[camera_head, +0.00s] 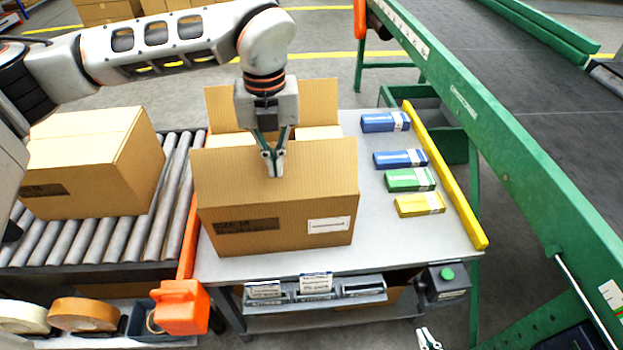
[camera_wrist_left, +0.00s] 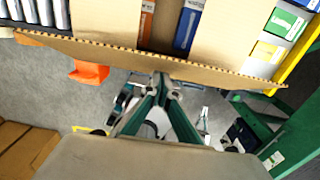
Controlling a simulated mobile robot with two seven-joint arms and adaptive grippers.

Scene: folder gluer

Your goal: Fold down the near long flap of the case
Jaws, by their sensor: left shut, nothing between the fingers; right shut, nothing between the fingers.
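The open brown case (camera_head: 275,232) stands on the grey table. Its near long flap (camera_head: 225,170) stands up, and its upper edge also crosses the left wrist view (camera_wrist_left: 215,76). The far long flap (camera_head: 310,98) stands up too. The short flaps (camera_wrist_left: 118,22) lie folded inward, with a gap between them showing orange and blue cartons (camera_wrist_left: 188,25). My left gripper (camera_head: 273,172) is shut and empty, pointing down on the near, outer side of the near flap's upper edge; whether it touches is unclear. My right gripper (camera_head: 428,342) is shut and empty at the bottom edge.
Several small cartons (camera_head: 410,180) lie right of the case, beside a yellow rail (camera_head: 445,175). A closed case (camera_head: 90,165) sits on the roller conveyor (camera_head: 120,240) at left. A green-framed belt conveyor (camera_head: 500,130) runs along the right. An orange block (camera_head: 181,306) stands front left.

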